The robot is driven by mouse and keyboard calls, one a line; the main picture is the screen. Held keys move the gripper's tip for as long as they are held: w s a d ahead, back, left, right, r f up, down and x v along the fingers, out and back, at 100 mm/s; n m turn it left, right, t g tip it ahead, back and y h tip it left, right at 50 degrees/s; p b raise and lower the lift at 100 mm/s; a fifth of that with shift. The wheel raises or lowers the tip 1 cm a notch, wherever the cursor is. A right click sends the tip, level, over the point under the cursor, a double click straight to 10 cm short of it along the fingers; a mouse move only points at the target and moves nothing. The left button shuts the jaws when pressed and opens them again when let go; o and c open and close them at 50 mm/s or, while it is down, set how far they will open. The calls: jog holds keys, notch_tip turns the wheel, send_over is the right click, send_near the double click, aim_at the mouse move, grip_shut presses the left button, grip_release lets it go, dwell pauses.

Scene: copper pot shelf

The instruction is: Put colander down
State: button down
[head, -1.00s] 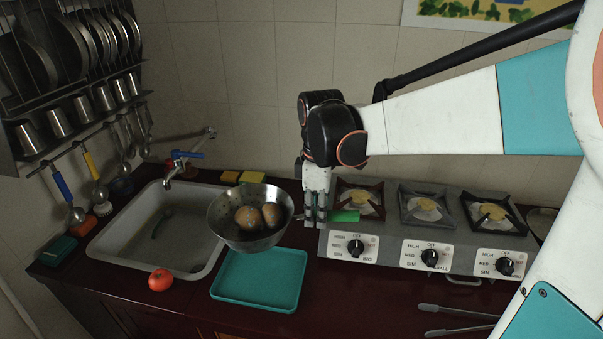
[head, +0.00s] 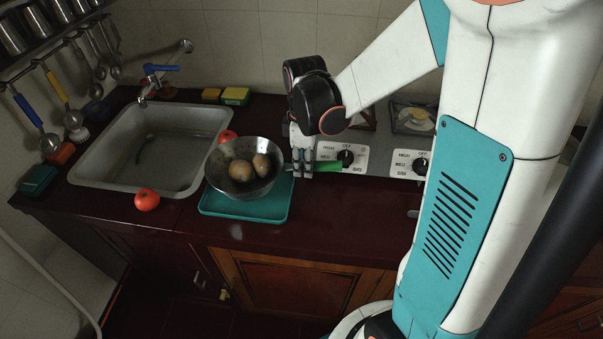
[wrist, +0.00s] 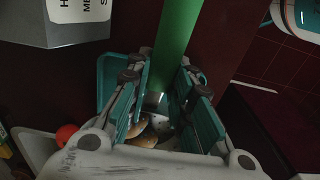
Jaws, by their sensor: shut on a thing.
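The colander (head: 241,193) is a dark metal bowl with a green handle (head: 328,166). Two brown, potato-like items (head: 261,165) lie in it. My gripper (head: 301,166) is shut on the handle, to the right of the bowl. In the wrist view the green handle (wrist: 171,48) runs between the fingers of my gripper (wrist: 166,100). The colander is roughly level over the teal tray (head: 246,214) and hides much of it. I cannot tell whether the bowl touches the tray.
A sink (head: 85,172) lies to the left, with a tomato (head: 146,200) at its front edge. Another red item (head: 228,136) is partly hidden behind the bowl. A stove (head: 371,160) stands to the right. The dark counter (head: 320,210) is clear in front of the stove.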

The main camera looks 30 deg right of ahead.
jog(key=shift+f+b, duration=0.75)
jog(key=shift+f, duration=1.5)
jog(key=c, duration=1.4)
grip_release()
jog(key=shift+r, duration=0.15)
notch_tip(320, 180, up, 11)
jog(key=p, duration=0.4)
jog(key=shift+r, duration=0.2)
jog(key=shift+s+a+r, duration=0.1)
jog(key=shift+s+r, duration=0.1)
jog(key=shift+r, duration=0.3)
jog(key=shift+s+a+r+m+t, duration=0.85)
jog(key=shift+s+r+m+t, duration=0.45)
jog(key=shift+s+m, duration=0.65)
jog(key=shift+s+a+r+m+t, duration=0.8)
jog(key=shift+s+r+m+t, duration=0.45)
jog(key=shift+s+m, duration=0.75)
jog(key=shift+s+a+r+m+t, duration=0.95)
jog(key=shift+s+r+m, duration=0.65)
jog(key=shift+s, duration=0.6)
